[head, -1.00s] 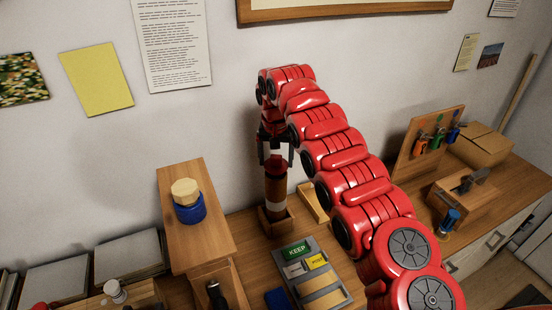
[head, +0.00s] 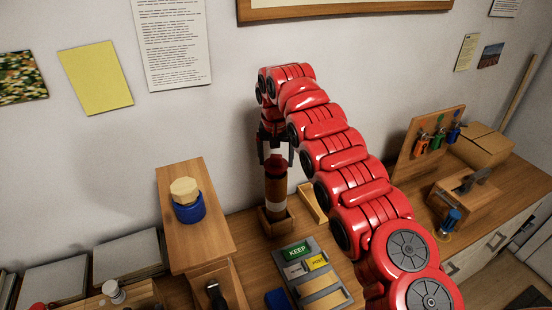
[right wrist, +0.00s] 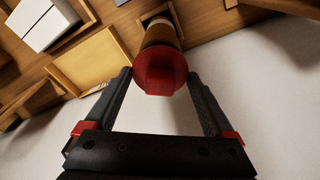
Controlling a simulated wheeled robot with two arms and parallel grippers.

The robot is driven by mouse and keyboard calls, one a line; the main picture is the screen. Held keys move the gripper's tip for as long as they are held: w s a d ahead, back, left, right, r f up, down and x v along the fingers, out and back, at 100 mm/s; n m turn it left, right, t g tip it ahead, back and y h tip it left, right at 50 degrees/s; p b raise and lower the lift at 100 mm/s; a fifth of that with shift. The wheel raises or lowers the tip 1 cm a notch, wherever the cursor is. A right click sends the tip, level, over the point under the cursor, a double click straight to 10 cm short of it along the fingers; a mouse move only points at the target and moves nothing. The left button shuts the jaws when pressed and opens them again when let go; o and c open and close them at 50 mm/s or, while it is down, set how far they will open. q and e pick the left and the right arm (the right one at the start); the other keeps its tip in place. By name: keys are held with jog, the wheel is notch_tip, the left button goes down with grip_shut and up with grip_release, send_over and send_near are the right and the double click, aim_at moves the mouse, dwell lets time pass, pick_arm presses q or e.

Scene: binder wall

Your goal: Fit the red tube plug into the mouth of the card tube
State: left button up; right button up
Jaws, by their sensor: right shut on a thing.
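The card tube (head: 275,187) is brown with a pale band near its bottom. It stands upright in a small wooden holder (head: 277,227) on the desk by the wall. My right gripper (head: 275,158) points down over the tube's top. In the right wrist view, it is shut on the red tube plug (right wrist: 160,74), whose round flange lies between the fingertips. The plug is in line with the tube, which shows behind it. The plug covers the tube's mouth, so I cannot tell how deep it sits. My left gripper is not in view.
A sorting tray (head: 322,290) with a green KEEP card lies in front of the holder. A wooden shelf block (head: 190,240) carrying a blue and tan round item (head: 188,203) stands left. A pegboard (head: 425,143) and cardboard box (head: 483,146) stand at right. The wall is close behind.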

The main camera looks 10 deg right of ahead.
aim_at(277, 166)
jog(key=shift+b, duration=0.35)
dwell(0.7)
jog(key=shift+f+b, duration=0.8)
jog(key=shift+s+f+b, duration=0.2)
jog(key=shift+f+b, duration=0.35)
jog(key=shift+b, duration=0.1)
jog(key=shift+s+d+f, duration=0.1)
jog(key=shift+f, duration=0.05)
jog(key=shift+r, duration=0.2)
jog(key=shift+r, duration=0.5)
dwell(0.4)
jog(key=shift+p, duration=0.5)
